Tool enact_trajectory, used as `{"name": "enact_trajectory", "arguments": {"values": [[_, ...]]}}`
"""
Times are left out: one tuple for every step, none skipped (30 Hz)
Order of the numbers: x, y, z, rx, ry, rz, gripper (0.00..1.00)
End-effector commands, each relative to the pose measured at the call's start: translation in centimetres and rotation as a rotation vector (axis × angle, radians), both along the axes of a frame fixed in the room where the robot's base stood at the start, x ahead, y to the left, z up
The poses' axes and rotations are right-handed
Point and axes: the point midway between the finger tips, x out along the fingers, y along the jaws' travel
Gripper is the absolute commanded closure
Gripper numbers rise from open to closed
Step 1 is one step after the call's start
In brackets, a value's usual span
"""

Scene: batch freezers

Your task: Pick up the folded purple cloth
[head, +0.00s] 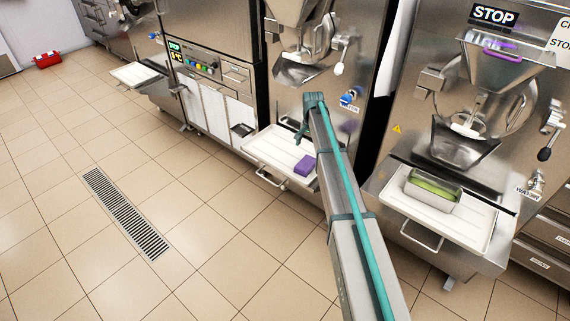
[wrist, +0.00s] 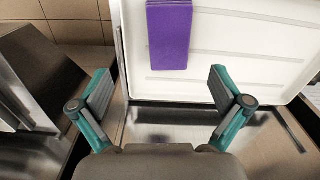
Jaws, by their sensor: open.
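The folded purple cloth (head: 304,166) lies on the white tray (head: 262,149) in front of the middle machine in the head view. In the wrist view the cloth (wrist: 168,36) is a flat purple rectangle at the top centre, on the white tray (wrist: 240,60). My gripper (head: 302,134) is above the tray, at the end of my arm, and apart from the cloth. In the wrist view my gripper (wrist: 160,90) is open and empty, its two fingers wide apart, with the cloth ahead of the fingertips.
A metal pan of green stuff (head: 432,192) sits on the right machine's tray (head: 462,228). Steel machines stand behind the trays. A handle (head: 270,178) juts from the middle tray's front. The tiled floor is open, with a drain grate (head: 125,213) and a distant red case (head: 47,60).

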Motion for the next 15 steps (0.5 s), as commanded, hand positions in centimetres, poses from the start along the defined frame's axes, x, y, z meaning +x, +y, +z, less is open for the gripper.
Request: {"name": "enact_trajectory", "arguments": {"values": [[0.6, -0.1, 0.5, 0.0, -0.004, -0.008, 0.0], [0.7, -0.1, 0.6, 0.0, -0.005, -0.011, 0.0], [0.8, -0.1, 0.5, 0.0, -0.005, -0.013, 0.0], [0.8, 0.0, 0.3, 0.0, -0.005, -0.014, 0.0], [0.7, 0.0, 0.1, 0.0, -0.005, -0.014, 0.0], [0.7, 0.0, -0.4, 0.0, -0.005, -0.014, 0.0], [0.7, 0.0, -0.8, 0.0, -0.004, -0.013, 0.0], [0.7, 0.0, -1.2, 0.0, -0.004, -0.013, 0.0], [0.7, 0.0, -1.8, 0.0, -0.004, -0.013, 0.0], [0.7, 0.0, -2.2, 0.0, -0.004, -0.013, 0.0], [0.7, 0.0, -2.7, 0.0, -0.004, -0.012, 0.0], [0.7, 0.0, -3.3, 0.0, -0.004, -0.012, 0.0], [0.7, 0.0, -3.7, 0.0, -0.004, -0.012, 0.0], [0.7, 0.0, -4.0, 0.0, -0.004, -0.012, 0.0], [0.7, 0.0, -4.3, 0.0, -0.005, -0.012, 0.0]]}}
